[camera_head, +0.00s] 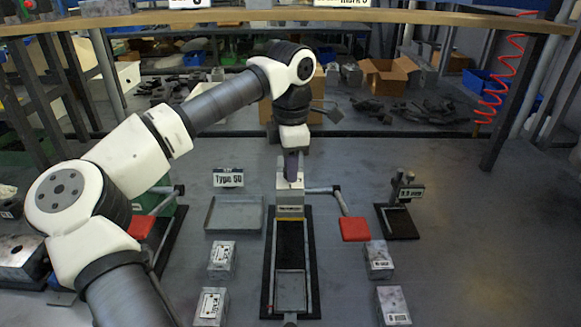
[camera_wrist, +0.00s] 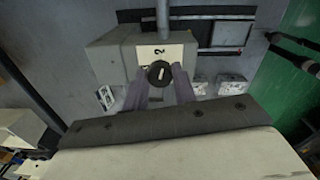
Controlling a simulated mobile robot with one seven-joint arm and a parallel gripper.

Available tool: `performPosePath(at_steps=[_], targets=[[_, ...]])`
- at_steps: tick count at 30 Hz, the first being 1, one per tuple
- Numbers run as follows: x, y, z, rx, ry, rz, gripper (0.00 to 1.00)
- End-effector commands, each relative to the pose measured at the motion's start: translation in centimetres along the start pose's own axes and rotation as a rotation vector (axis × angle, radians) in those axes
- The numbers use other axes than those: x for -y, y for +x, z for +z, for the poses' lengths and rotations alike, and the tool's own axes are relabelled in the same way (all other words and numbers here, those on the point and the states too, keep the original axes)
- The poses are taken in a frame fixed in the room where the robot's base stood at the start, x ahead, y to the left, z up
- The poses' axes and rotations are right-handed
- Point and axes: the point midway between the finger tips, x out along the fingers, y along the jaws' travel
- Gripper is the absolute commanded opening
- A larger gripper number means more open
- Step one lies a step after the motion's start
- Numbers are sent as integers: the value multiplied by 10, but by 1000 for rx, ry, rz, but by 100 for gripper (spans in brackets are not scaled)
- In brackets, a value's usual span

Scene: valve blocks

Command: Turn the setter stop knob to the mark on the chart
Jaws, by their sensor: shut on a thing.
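The setter (camera_head: 290,208) is a grey block at the head of a dark rail in the middle of the table. Its stop knob (camera_wrist: 160,73) is a small black disc with a pale pointer line, on a white plate with a dark figure that looks like a 2. My gripper (camera_head: 291,172) comes down from above onto the setter; in the wrist view my gripper (camera_wrist: 160,86) has one finger on each side of the knob and is shut on it. A sign on the top shelf (camera_head: 342,3) is cut off by the frame edge and seems to read "mark 3".
A "Type 50" sign (camera_head: 228,178) stands behind an empty grey tray (camera_head: 208,215) on the left. A gauge stand marked 8.9 mm (camera_head: 405,220) stands further right. Metal blocks (camera_head: 222,258) (camera_head: 379,260) flank the rail.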

Motion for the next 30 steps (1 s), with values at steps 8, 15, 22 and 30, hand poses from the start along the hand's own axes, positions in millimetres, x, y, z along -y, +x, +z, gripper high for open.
performPosePath(at_steps=[8,15,22,30], targets=[[-1,0,0,-9,-264,5,4],[-1,0,0,-16,-491,5,4],[-1,0,0,-22,-709,5,4],[-2,0,0,-30,-966,4,4]])
